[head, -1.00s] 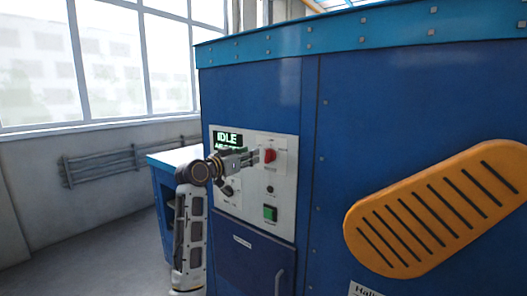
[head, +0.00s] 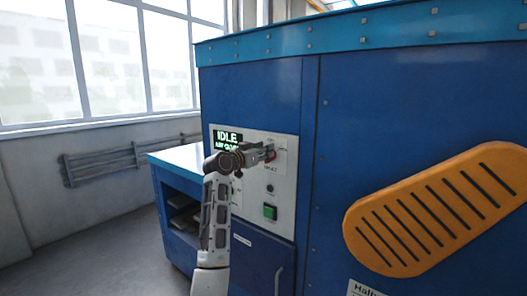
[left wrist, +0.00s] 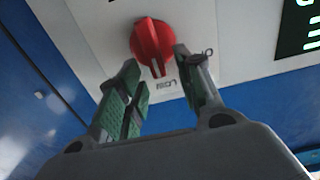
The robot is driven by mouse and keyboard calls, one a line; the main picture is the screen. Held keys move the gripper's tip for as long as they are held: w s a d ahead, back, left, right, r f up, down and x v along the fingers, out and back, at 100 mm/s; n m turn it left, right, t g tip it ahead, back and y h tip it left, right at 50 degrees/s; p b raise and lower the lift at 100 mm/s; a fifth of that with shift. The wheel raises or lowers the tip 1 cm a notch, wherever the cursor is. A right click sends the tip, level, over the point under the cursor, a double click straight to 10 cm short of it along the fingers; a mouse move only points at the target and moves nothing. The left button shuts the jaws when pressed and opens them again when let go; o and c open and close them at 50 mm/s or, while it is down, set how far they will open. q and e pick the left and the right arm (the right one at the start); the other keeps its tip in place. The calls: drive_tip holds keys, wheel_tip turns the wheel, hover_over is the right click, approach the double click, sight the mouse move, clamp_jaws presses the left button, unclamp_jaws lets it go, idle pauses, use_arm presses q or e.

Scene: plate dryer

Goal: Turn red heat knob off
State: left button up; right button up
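The red heat knob (head: 271,155) is on the pale control panel of the blue machine, partly hidden by my left gripper (head: 262,153) in the head view. In the left wrist view the red knob (left wrist: 152,40) has a raised ridge with a slot or mark, and upside-down "LOW" lettering is beside it. The left gripper (left wrist: 157,58) is open, its green-padded fingers apart with the tips near either side of the knob. I cannot tell whether they touch it. My right gripper is not in view.
A green display (head: 227,139) reads "IDLE" above a second line. A green button (head: 270,212) and a small dark button (head: 270,188) sit below the knob. An orange slotted cover (head: 435,208) sticks out at right. A blue bench (head: 180,205) stands at left.

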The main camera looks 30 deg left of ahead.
use_arm(q)
drive_tip(key=shift+c, duration=0.4)
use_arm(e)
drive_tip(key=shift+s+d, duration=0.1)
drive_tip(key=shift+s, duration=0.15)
use_arm(q)
clamp_jaws()
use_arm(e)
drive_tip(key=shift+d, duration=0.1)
